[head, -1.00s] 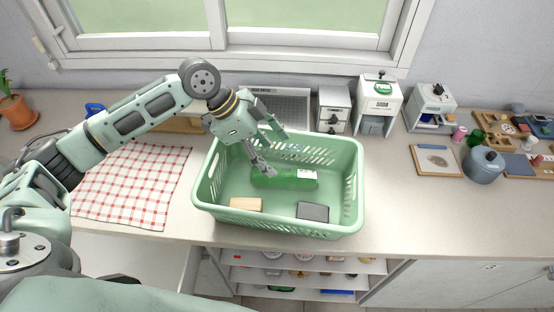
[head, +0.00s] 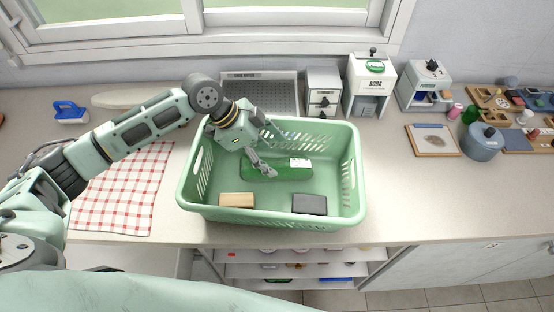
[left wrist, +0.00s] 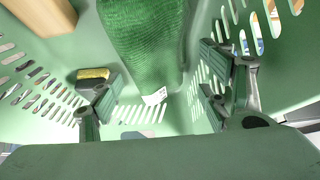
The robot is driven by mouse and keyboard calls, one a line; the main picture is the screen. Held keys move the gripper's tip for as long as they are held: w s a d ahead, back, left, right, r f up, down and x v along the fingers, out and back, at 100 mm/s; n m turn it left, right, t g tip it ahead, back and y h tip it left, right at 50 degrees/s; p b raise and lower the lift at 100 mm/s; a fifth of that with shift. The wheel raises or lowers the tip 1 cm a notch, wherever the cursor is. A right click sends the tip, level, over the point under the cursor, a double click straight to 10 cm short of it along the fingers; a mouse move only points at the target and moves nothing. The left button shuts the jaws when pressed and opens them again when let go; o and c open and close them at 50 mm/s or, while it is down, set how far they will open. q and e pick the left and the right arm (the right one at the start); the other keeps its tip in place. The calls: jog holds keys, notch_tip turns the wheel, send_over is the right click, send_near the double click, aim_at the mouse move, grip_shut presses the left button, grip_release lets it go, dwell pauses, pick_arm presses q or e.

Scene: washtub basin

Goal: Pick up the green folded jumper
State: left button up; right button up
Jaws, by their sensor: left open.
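The green folded jumper (head: 288,171) lies in the green plastic basket (head: 268,218), with a small white tag at its right end. In the left wrist view the ribbed jumper (left wrist: 145,42) lies between my open fingers, with a gap on either side. My left gripper (head: 277,152) reaches down into the basket at the jumper's left part. Its fingers also show in the left wrist view (left wrist: 165,85). It holds nothing. The gripper hides some of the jumper's left and back side in the head view. My right gripper is not in view.
A beige block (head: 236,200) and a dark grey block (head: 309,204) lie at the basket's front. A yellow-topped dark item (left wrist: 93,73) shows near one finger. A checked cloth (head: 120,195) lies left; a soda dispenser (head: 371,85) and a grey pot (head: 483,141) stand right.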

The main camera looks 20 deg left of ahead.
pick_arm(q)
jog(key=shift+x, duration=1.15)
jog(key=shift+w+a, duration=0.1)
jog(key=c, duration=1.1)
jog(key=shift+o, duration=0.2)
